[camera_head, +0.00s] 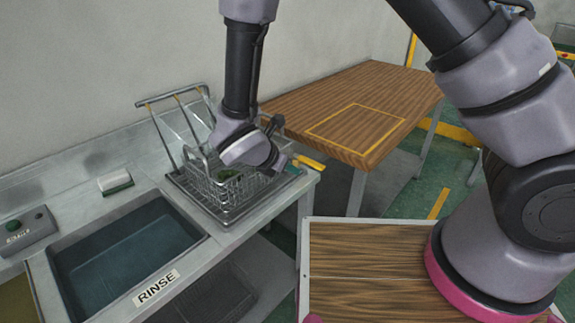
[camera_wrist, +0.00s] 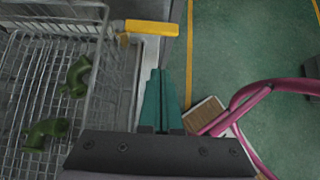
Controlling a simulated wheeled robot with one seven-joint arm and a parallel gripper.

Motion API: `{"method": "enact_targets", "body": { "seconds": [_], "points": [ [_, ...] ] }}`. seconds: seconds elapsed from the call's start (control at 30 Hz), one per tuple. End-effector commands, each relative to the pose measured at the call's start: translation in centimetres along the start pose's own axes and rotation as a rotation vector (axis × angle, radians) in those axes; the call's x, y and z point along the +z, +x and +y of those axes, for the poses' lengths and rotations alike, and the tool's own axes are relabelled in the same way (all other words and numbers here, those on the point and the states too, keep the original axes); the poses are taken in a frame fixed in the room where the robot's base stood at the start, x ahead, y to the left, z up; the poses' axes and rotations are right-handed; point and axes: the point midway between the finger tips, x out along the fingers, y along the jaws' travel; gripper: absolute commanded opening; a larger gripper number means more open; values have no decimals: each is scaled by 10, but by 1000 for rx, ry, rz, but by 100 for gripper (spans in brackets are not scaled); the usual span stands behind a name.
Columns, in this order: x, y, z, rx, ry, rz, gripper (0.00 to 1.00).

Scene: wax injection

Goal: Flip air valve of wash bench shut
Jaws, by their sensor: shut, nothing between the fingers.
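The air valve shows as a yellow lever (camera_head: 310,163) at the right end of the wash bench (camera_head: 105,205). In the wrist view the lever (camera_wrist: 152,28) lies crosswise, its right end reaching out past the bench edge over the floor. My gripper's teal fingers (camera_wrist: 160,75) are together and empty. In that picture their tips are just below the lever; I cannot tell whether they touch it. The valve body is mostly hidden too.
The wire basket (camera_head: 207,182) stands close beside my gripper and holds green parts (camera_wrist: 48,130). A rinse basin (camera_head: 125,245) lies left of it. A wooden table (camera_head: 350,95) stands behind, right of the bench. Green floor (camera_wrist: 235,50) is open right of the lever.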

Motion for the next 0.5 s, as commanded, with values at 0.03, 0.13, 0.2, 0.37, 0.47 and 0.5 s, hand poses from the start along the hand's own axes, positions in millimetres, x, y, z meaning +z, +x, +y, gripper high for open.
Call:
{"method": "enact_targets", "body": {
  "seconds": [0.03,0.13,0.2,0.37,0.47,0.5],
  "points": [
    [0,13,-1,-5,-1,-3,0],
    [0,35,-1,-4,-2,-2,0],
    [0,48,-1,-4,-2,-2,0],
    [17,65,0,-2,2,0,0],
    [24,72,0,-1,1,-1,0],
    [26,73,0,-1,1,-1,0]
  ]
}}
